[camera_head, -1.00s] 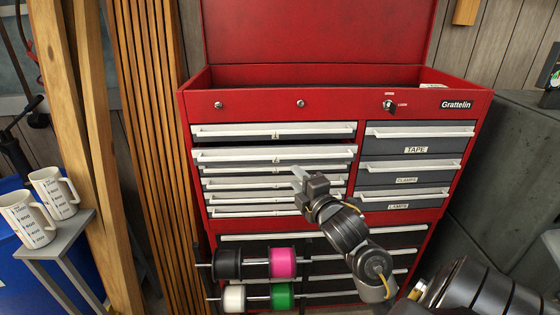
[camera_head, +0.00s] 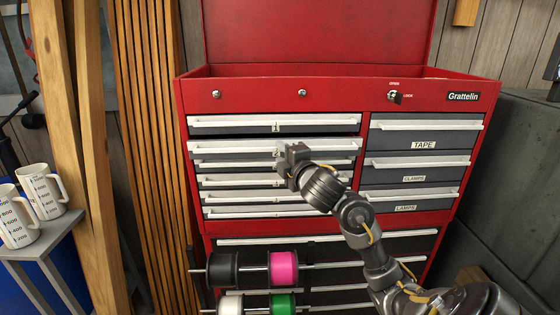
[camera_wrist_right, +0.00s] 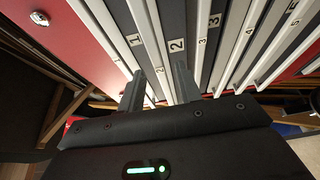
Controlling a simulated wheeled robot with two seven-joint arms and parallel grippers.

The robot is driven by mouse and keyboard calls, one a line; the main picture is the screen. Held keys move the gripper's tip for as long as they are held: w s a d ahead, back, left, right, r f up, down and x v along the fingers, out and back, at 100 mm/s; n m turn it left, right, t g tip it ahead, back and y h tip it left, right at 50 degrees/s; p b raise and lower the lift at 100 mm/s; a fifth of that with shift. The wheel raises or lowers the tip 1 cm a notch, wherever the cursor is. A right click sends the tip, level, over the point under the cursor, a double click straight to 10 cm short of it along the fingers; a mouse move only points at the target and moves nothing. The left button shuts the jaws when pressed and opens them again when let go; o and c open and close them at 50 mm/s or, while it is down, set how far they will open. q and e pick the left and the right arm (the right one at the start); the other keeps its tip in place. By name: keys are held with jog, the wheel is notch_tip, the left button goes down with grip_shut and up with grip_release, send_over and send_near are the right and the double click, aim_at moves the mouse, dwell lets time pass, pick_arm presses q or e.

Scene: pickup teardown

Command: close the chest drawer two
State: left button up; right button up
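The red tool chest (camera_head: 340,92) has a left column of thin grey drawers with white handle strips. Drawer two (camera_head: 225,146) is the second from the top in that column. It still stands out slightly, with a thin dark gap above it. In the right wrist view its face with label 2 (camera_wrist_right: 176,46) is close ahead. My right gripper (camera_head: 284,160) is at the front of drawer two, right of its middle. Its fingers (camera_wrist_right: 160,88) are apart, and drawer two's white handle strip runs between them in the picture; contact is unclear. My left gripper is out of view.
Drawer one (camera_head: 230,124) above looks shut. Tape, clamps and lamps drawers (camera_head: 425,140) are on the right. Spools (camera_head: 283,268) on rods stick out below. Mugs (camera_head: 40,190) stand on a grey stand (camera_head: 50,232) at the left.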

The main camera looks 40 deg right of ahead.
jog(key=shift+w+d, duration=0.2)
jog(key=shift+w, duration=0.5)
jog(key=shift+c, duration=0.2)
grip_shut()
